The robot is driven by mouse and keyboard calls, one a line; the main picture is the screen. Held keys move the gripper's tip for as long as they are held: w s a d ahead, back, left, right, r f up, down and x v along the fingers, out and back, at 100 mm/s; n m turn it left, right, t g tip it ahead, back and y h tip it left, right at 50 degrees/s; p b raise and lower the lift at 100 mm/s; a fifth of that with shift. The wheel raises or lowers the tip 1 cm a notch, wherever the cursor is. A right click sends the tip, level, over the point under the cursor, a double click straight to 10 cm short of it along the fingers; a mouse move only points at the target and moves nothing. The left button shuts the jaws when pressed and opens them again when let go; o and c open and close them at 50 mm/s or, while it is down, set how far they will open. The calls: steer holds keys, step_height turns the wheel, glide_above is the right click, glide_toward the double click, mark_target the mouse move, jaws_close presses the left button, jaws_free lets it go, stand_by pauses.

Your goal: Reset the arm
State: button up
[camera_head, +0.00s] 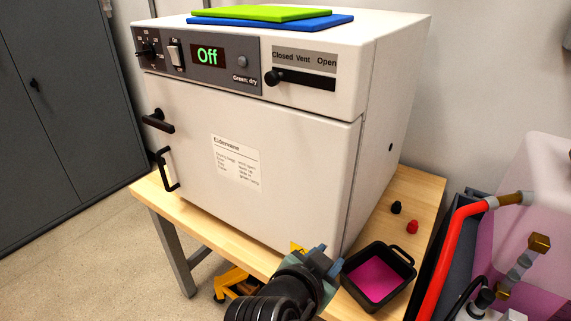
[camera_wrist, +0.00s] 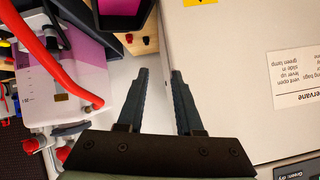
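My gripper (camera_head: 326,264) is at the bottom middle of the head view, in front of the lower right corner of the white oven (camera_head: 285,150). In the wrist view my gripper (camera_wrist: 160,74) shows two dark fingers held apart with nothing between them. The oven's door is shut and its display reads "Off" in green. In the wrist view the oven (camera_wrist: 225,70) lies to the right of the fingers, upside down. Whether a finger touches the oven cannot be told.
A black bin with a magenta bottom (camera_head: 378,275) stands just right of my gripper on the wooden table (camera_head: 420,190). Black (camera_head: 396,207) and red (camera_head: 412,227) caps lie behind it. A red hose (camera_head: 448,255) and a pinkish tank (camera_head: 535,230) stand right. Floor at left is clear.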

steer(key=a+r+n+t+y+p, duration=0.25)
steer(key=r+t, duration=0.25)
steer(key=r, duration=1.1)
steer(key=a+r+n+t+y+p, duration=0.1)
steer(key=a+r+n+t, duration=0.25)
steer(key=r, duration=1.15)
steer(key=s+r+n+t+y+p, duration=0.1)
steer(key=s+r+t, duration=0.3)
steer(key=r, duration=0.6)
steer(key=s+a+r+n+t+y+p, duration=0.1)
steer(key=s+r+t, duration=0.3)
steer(key=s+r, duration=0.4)
step_height(320, 180, up, 3)
steer(key=shift+s+a+f+n+p, duration=0.1)
steer(key=shift+s+a+n+p, duration=0.15)
steer(key=shift+n, duration=0.35)
steer(key=shift+t, duration=0.25)
